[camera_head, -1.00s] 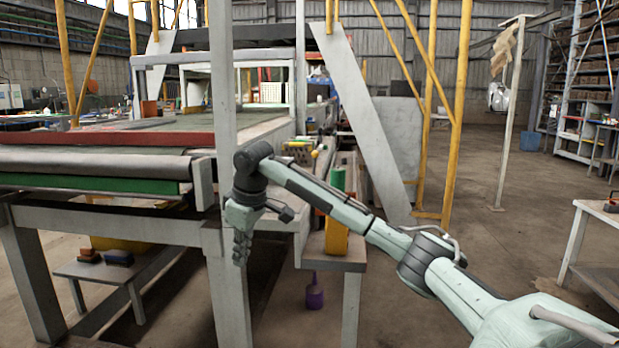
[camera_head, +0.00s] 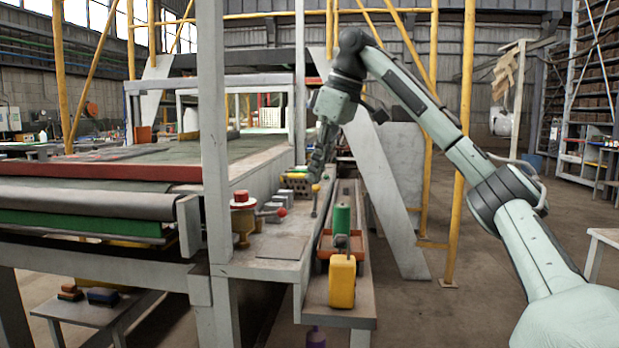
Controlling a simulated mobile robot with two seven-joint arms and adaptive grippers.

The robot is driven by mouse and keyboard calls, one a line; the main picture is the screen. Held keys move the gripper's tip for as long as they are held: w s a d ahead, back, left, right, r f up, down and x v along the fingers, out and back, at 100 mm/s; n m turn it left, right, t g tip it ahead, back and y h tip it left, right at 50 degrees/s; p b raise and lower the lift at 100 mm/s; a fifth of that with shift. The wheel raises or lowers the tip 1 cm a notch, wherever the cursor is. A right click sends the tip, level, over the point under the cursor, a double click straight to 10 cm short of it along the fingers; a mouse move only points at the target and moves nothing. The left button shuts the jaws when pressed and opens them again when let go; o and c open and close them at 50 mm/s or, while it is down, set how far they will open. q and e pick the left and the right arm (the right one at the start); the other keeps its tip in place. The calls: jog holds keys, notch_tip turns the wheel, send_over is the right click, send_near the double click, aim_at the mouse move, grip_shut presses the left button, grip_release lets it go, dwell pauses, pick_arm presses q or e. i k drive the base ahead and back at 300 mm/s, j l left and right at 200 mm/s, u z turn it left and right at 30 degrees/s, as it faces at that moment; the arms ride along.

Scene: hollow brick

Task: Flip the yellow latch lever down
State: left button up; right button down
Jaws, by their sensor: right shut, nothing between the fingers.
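A small yellow bar (camera_head: 295,177), which may be the latch lever, shows on the bench ledge beside the machine, by a block with holes (camera_head: 298,187). A thin post with a yellowish top (camera_head: 315,190) stands just right of it. I cannot tell for sure which is the lever, nor its angle. My right gripper (camera_head: 317,172) is shut and empty, pointing down close to the yellow bar and post. It partly covers that spot, and I cannot tell whether it touches anything. My left gripper is not in view.
A brass fitting with a red cap (camera_head: 243,215) and a red-balled handle (camera_head: 281,212) stand nearer on the ledge. A yellow canister (camera_head: 342,280) and a green cylinder (camera_head: 342,218) are on the lower shelf at right. A grey upright post (camera_head: 213,130) stands at left.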

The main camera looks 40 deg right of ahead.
aim_at(316, 188)
jog(key=i+l, duration=0.9)
jog(key=l, duration=0.25)
